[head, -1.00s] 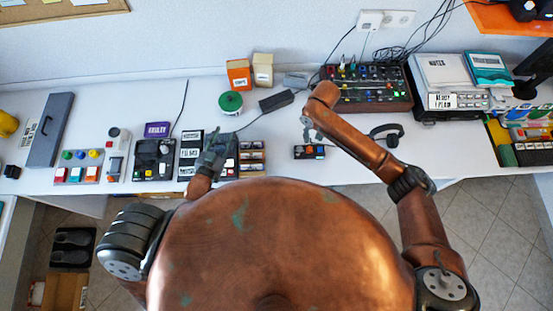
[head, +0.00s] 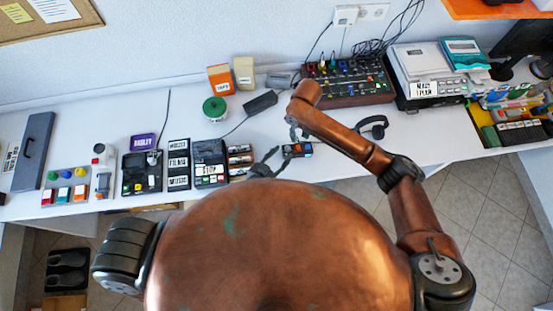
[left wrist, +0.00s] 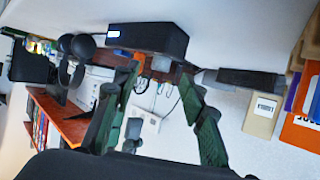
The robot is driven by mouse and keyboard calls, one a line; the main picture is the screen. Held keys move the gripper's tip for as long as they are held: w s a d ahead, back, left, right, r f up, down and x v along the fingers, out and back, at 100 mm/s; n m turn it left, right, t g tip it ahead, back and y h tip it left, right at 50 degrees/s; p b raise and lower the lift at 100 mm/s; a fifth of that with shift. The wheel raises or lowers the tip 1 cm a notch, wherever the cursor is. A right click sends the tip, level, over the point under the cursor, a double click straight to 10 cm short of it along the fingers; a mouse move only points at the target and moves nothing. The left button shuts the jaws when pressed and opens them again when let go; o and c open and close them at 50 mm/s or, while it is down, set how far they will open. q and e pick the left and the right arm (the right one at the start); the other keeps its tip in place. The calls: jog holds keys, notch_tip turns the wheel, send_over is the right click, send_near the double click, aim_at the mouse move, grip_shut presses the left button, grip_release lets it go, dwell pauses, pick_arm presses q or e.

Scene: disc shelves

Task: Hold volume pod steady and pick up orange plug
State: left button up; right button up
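The volume pod (head: 297,149) is a small black box on the white desk, with orange and blue spots on top; it also shows in the left wrist view (left wrist: 150,38) as a dark box with a small pale label. An orange patch on its left side (head: 288,149) may be the orange plug; I cannot tell for sure. My left gripper (head: 272,160) is open and empty just left of the pod; its spread fingers also show in the left wrist view (left wrist: 158,115). My right gripper (head: 294,131) is just behind the pod, mostly hidden by its arm.
Black headphones (head: 373,125) lie right of the pod. A mixer (head: 345,82) stands behind, and a black adapter (head: 260,103) lies back left.

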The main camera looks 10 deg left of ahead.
aim_at(286, 150)
pick_arm(q)
jog(key=shift+x, duration=1.85)
jog(key=shift+c, duration=0.4)
grip_shut()
pick_arm(e)
jog(key=shift+o, duration=0.3)
jog(key=shift+o, duration=0.3)
